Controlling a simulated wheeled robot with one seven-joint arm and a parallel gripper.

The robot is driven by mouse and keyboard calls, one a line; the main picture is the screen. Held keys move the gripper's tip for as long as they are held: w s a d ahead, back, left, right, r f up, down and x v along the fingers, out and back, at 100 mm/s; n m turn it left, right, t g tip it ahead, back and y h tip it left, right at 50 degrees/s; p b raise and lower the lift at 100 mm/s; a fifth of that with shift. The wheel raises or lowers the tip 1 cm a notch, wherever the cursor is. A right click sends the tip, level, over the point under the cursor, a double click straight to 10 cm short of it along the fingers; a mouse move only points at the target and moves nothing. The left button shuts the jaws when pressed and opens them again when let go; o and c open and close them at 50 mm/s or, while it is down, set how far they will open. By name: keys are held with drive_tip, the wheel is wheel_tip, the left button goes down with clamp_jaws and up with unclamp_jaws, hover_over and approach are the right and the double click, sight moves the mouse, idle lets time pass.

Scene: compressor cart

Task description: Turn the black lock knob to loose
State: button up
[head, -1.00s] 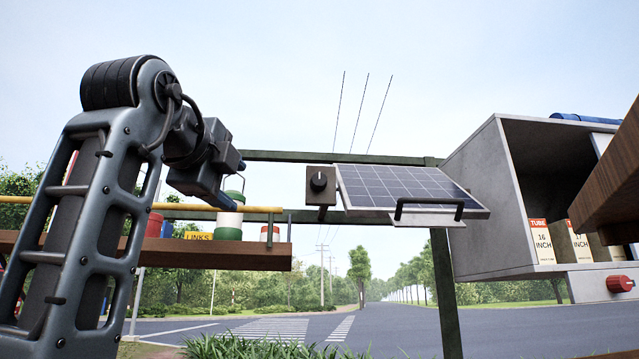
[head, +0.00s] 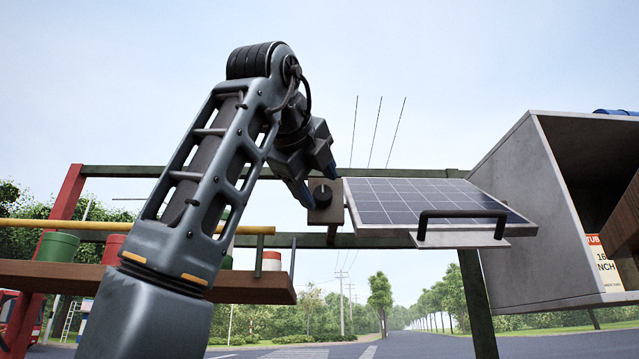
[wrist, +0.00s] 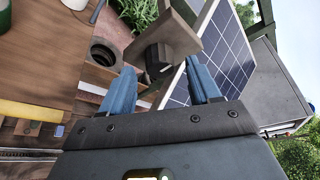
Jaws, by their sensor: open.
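The black lock knob (head: 322,196) sits on the face of a brown square plate (head: 332,213), just left of the solar panel (head: 420,200). A light mark shows on the knob's face. In the wrist view the knob (wrist: 158,57) lies ahead of my gripper (wrist: 161,82), roughly between the two blue fingertips. My gripper is open and holds nothing. In the head view my gripper (head: 317,187) comes in from the upper left, with its fingers close around the knob. I cannot tell whether either finger touches it.
The solar panel has a black handle (head: 462,218) at its front edge. A grey box (head: 560,210) stands at the right. A wooden shelf (head: 240,287) with a yellow rail (head: 60,224) and several containers is at the left. Open air lies in front of the knob.

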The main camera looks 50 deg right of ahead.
drive_tip(key=shift+x, duration=0.9)
drive_tip(key=shift+c, duration=0.3)
drive_tip(key=c, duration=1)
